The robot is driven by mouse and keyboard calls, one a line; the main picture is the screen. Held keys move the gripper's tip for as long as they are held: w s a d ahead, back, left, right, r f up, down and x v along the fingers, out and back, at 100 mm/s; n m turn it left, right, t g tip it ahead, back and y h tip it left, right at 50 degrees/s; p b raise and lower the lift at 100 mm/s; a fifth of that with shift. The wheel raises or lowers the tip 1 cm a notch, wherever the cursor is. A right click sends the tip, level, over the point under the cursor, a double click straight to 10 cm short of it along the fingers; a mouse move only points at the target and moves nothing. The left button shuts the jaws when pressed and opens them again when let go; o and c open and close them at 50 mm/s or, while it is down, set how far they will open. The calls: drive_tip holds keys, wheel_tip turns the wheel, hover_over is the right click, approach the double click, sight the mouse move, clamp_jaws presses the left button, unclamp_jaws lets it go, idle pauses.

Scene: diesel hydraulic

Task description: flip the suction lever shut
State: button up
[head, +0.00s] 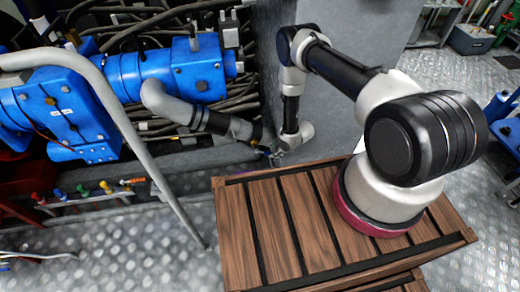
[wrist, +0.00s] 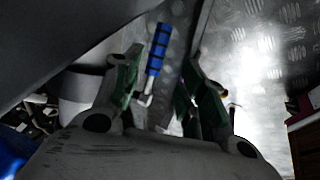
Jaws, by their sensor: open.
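A lever with a blue ribbed handle (wrist: 157,48) and a pale metal stem stands between the fingers of my gripper (wrist: 165,75) in the wrist view. The fingers are open, one on each side of it; I cannot tell whether either touches it. In the head view my gripper (head: 275,156) is small and low beside the end of a grey and black suction pipe (head: 205,118). The lever is too small and covered there to make out clearly.
My arm stands on a wooden slatted crate (head: 265,225). Blue hydraulic units (head: 175,70) and dark hoses fill the back left. A grey pipe rail (head: 130,135) crosses the left, near a row of coloured valve handles (head: 83,190). A grey block (head: 330,95) stands behind my arm.

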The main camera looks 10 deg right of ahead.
sight(269, 153)
drive_tip(key=x, duration=0.8)
drive_tip(key=shift+w+a+r, duration=0.1)
drive_tip(key=shift+w+a, duration=0.2)
drive_tip(key=shift+w, duration=0.05)
clamp_jaws()
